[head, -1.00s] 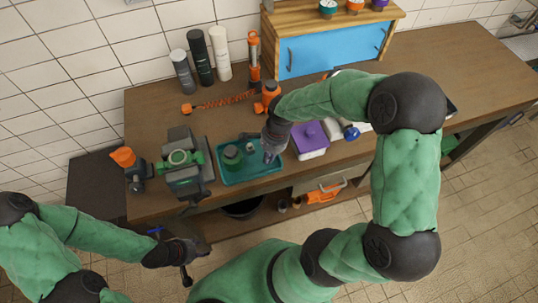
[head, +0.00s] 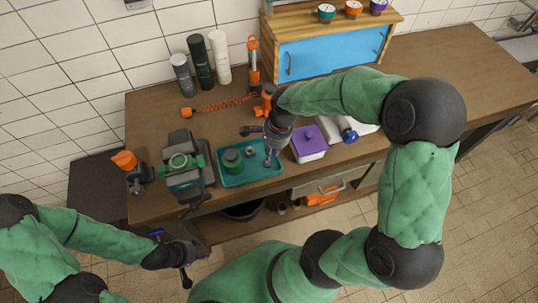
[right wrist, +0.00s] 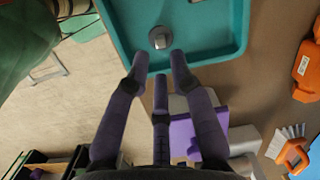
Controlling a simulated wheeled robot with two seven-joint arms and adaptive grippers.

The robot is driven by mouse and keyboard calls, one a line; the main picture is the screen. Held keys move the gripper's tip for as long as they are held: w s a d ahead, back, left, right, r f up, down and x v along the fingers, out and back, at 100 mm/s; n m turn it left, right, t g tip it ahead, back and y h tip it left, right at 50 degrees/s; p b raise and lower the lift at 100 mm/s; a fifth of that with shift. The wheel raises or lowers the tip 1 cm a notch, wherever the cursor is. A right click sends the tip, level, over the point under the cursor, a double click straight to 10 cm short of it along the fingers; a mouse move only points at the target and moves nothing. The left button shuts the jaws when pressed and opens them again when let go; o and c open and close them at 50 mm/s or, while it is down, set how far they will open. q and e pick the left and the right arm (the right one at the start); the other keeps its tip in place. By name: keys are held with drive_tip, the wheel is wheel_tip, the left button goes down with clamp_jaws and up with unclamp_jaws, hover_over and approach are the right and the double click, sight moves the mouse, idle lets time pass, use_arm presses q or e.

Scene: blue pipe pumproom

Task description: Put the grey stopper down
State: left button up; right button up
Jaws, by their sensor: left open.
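The grey stopper (head: 249,151) stands in the teal tray (head: 236,182), beside a dark green round can (head: 232,159). In the right wrist view the stopper (right wrist: 160,38) shows from above on the tray floor, just beyond my fingertips. My right gripper (head: 270,158) is over the right part of the tray. Its fingers (right wrist: 157,72) are spread, with nothing between them, and apart from the stopper. My left gripper (head: 190,265) is open and empty, low in front of the bench at the left.
A green vise (head: 185,170) stands left of the tray. A white box with a purple lid (head: 309,141) is close at its right. Bottles (head: 202,62) and an orange coiled hose (head: 220,105) are behind. The bench (head: 455,75) is clear at the far right.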

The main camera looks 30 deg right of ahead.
wheel_tip(320, 180, up, 7)
drive_tip(key=d+p, duration=0.1)
drive_tip(key=shift+s, duration=0.25)
idle(0.5)
